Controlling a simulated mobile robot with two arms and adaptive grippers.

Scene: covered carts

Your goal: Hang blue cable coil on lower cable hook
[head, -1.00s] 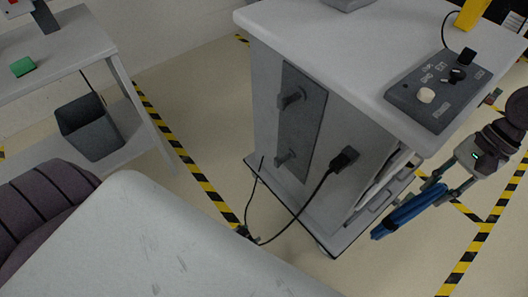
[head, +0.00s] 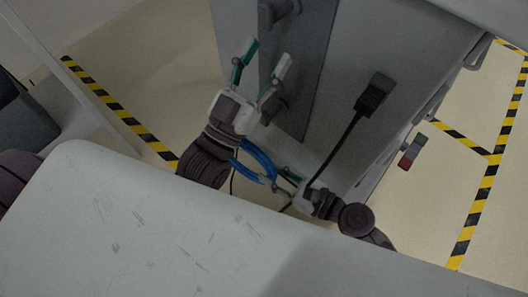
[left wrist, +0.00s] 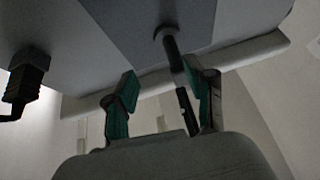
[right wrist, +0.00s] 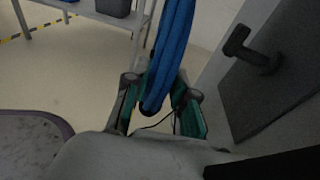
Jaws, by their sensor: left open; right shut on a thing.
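The cart's dark plate (head: 306,75) carries an upper hook (head: 280,10) and a lower cable hook (head: 273,108). My left gripper (head: 262,64) is open and empty in front of the plate, with its wrist close to the lower hook. In the left wrist view, a hook (left wrist: 168,42) reaches toward its open fingers. My right gripper (head: 279,181) is shut on the blue cable coil (head: 260,158), below the lower hook; my left arm hides part of the coil. The right wrist view shows the coil (right wrist: 172,45) between the fingers, with a hook (right wrist: 250,50) apart to its right.
A black plug (head: 375,94) sticks out of the cart's side (head: 345,65), right of the plate. Its cable hangs down past my right gripper. A red and green box (head: 412,151) is at the cart's right. Open floor with striped tape (head: 120,115) lies to the left.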

